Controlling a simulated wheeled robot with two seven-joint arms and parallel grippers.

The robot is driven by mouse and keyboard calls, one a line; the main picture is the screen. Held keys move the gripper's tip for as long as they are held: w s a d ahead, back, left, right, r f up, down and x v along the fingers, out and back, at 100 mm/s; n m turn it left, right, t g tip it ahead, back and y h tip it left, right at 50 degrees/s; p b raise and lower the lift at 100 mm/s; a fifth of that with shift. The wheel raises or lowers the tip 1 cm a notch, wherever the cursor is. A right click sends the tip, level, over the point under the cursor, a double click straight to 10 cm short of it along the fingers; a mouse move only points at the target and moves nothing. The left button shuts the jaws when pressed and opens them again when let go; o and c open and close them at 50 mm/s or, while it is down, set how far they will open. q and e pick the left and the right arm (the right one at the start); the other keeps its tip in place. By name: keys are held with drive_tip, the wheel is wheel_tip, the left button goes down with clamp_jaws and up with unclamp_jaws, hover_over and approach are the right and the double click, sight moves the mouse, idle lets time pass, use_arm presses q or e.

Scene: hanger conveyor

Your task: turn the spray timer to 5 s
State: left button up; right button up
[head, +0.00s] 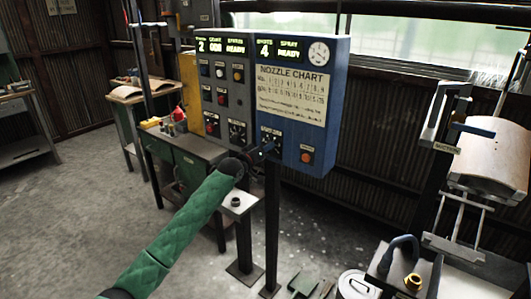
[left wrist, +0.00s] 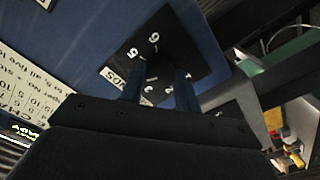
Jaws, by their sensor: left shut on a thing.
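The spray timer is a black dial plate (head: 271,137) with white numbers, low on the blue control panel (head: 312,138). My left gripper (head: 262,150) is at the dial, covering its lower part in the head view. In the left wrist view the dial plate (left wrist: 178,38) appears rotated, with its numbers partly hidden. The two fingers of my left gripper (left wrist: 160,86) are shut on the dark knob (left wrist: 159,68) at the plate's middle. The knob's pointer cannot be made out, so its setting cannot be read. My right gripper is not in view.
A grey panel (head: 222,97) with buttons and dials adjoins the blue one on the left. A red button (head: 306,157) sits right of the timer. A nozzle chart (head: 291,95) hangs above. A green cabinet (head: 190,172) stands left; a black post (head: 271,225) stands below.

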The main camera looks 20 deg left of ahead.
use_arm(q)
drive_tip(key=shift+f+m+b, duration=0.15)
drive_tip(key=shift+m+b, duration=0.55)
drive_tip(key=shift+m, duration=4.2)
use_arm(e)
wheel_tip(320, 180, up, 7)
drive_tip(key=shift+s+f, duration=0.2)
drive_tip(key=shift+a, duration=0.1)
use_arm(q)
drive_tip(key=o, duration=1)
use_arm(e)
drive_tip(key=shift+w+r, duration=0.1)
